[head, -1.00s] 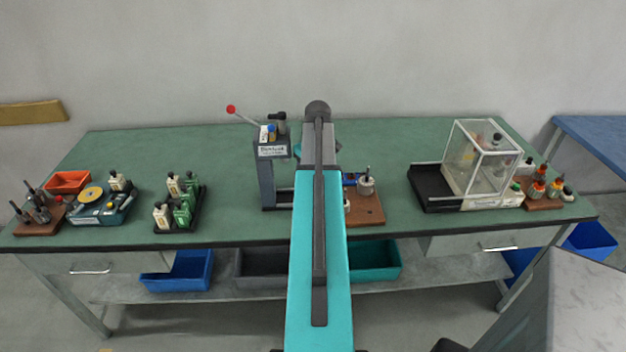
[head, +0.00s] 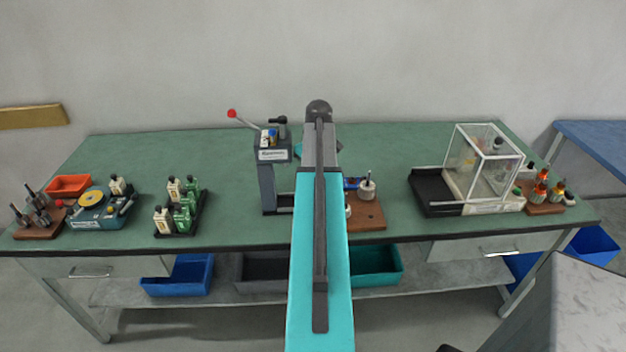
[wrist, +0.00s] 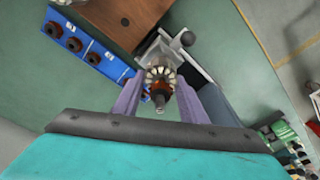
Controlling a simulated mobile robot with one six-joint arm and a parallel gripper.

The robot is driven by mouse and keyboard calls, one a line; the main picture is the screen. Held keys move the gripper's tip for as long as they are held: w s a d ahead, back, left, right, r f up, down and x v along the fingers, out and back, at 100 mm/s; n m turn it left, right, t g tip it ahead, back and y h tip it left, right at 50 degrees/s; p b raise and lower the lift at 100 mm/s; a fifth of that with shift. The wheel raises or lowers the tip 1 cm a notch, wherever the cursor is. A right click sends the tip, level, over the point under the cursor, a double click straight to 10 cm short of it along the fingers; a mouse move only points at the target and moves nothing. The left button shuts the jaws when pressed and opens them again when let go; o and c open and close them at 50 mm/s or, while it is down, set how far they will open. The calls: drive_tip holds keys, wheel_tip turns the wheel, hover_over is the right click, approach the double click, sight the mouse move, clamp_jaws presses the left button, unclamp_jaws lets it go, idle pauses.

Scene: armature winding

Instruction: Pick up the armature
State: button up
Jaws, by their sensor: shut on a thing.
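In the wrist view the armature (wrist: 160,76), with a copper-coloured commutator, pale slotted core and metal shaft end, is between the purple fingers of my gripper (wrist: 159,97). The fingers are shut on it. The shaft end points toward the camera, and the far end of the armature is hidden. In the head view my turquoise arm hides both the gripper and this armature.
A wooden board (wrist: 118,22) and a blue block with dark holes (wrist: 72,42) lie close by. A grey press (head: 268,185) with a red-knobbed lever stands left of my arm. A clear box (head: 480,160) stands farther right.

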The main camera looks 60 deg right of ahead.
drive_tip(key=shift+r+b, duration=0.9)
drive_tip(key=shift+r, duration=3.4)
